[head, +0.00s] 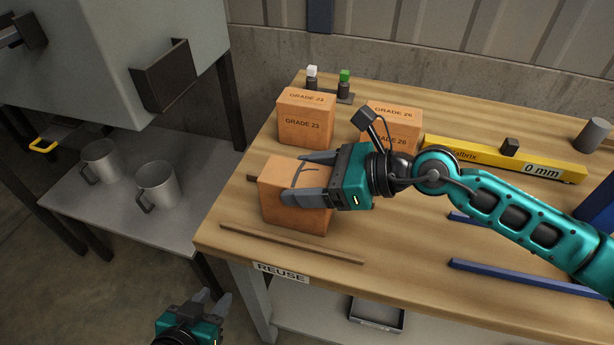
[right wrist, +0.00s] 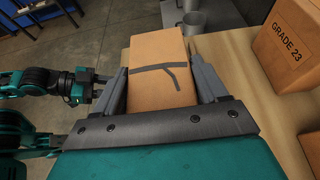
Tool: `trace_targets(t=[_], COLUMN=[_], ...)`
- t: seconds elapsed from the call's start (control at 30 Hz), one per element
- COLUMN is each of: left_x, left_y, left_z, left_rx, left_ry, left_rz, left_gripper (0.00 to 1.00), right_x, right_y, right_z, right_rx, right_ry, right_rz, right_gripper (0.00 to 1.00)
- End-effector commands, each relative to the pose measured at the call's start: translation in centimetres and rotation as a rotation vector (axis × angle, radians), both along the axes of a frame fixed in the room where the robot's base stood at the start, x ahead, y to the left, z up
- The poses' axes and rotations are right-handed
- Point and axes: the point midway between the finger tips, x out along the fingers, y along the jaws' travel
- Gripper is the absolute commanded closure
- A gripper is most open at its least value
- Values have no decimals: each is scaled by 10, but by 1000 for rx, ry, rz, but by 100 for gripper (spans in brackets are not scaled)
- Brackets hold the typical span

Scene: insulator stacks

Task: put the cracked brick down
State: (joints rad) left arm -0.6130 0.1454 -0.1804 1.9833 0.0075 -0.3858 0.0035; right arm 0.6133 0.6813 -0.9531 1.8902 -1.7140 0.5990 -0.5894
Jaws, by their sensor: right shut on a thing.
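The cracked brick (head: 312,219) is a plain orange-tan block with a dark branching crack line. It is at the left end of the wooden bench (head: 400,258), above the REUSE label (head: 281,272). My right gripper (head: 295,178) is shut on it, one finger along each side; the crack also shows between the fingers in the right wrist view (right wrist: 160,85). I cannot tell whether its underside touches the bench. My left gripper (head: 213,298) is low in front of the bench, fingers apart and empty.
Bricks marked GRADE 23 (head: 305,122) and GRADE 26 (head: 392,112) stand behind. Thin wooden strips (head: 290,243) lie near the cracked brick. A yellow level bar (head: 550,172) and blue bars (head: 525,279) are to the right. Two mugs (head: 158,185) stand on a grey shelf at left.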

Motion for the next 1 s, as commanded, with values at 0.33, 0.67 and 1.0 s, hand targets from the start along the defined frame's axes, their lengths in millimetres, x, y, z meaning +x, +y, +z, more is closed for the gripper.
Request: trace_targets(t=[0.33, 0.67, 1.0], left_x=[0, 0, 0], left_y=[-1, -1, -1], left_z=[-1, -1, -1], left_rx=[-2, -2, -1], left_ry=[-1, -2, -3], left_rz=[-1, -2, -2], left_gripper=[64, 64, 64], right_x=[0, 0, -9], right_y=[0, 0, -29], right_z=[-3, -3, 11], right_rx=[0, -1, -5], right_ry=[-1, -1, -2], right_rz=[0, 0, -2], right_gripper=[15, 2, 2])
